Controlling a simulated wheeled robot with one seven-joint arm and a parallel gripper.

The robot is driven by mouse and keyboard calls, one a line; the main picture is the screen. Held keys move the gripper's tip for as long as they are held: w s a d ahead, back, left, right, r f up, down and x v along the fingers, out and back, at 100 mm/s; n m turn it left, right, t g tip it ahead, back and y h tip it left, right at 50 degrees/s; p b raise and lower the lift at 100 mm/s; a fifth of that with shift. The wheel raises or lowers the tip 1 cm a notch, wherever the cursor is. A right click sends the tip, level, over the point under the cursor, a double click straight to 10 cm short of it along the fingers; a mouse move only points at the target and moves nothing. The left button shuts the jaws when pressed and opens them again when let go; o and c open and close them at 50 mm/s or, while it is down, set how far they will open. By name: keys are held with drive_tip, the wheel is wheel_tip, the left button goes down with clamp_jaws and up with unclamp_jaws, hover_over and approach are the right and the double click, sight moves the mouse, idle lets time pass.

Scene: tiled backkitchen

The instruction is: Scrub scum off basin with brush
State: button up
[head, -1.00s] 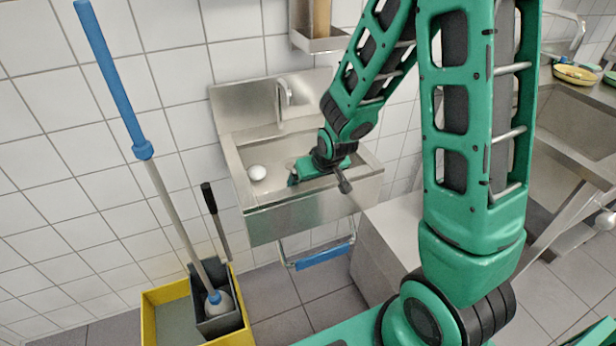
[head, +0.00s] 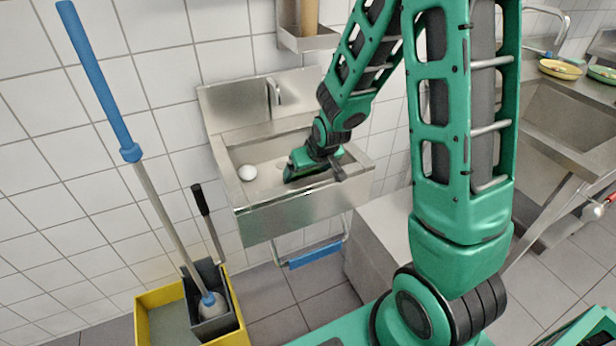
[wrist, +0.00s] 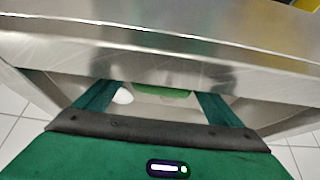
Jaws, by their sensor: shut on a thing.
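The steel basin (head: 262,222) hangs on the tiled wall, with a tap (head: 274,92) at its back. A round white thing (head: 247,173) lies on the left of its floor; a white thing (wrist: 123,96) also shows beside the left finger in the wrist view. A small pale patch (head: 282,163) lies on the floor behind my gripper; I cannot tell if it is scum. My gripper (head: 289,174) reaches down into the basin near the front wall. In the wrist view a green piece (wrist: 165,93), seemingly the brush, shows between the fingers. The basin wall hides most of it.
A yellow bucket (head: 158,306) with a grey insert (head: 213,327) holds a blue-handled mop (head: 98,80) left of the basin. A blue bar (head: 316,256) is below the basin. A steel cabinet (head: 381,230) stands right; a dispenser (head: 308,40) hangs above.

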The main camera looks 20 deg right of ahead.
drive_tip(key=shift+w, duration=3.1)
wheel_tip(320, 180, up, 6)
wheel_tip(320, 180, up, 3)
drive_tip(key=shift+f, duration=0.1)
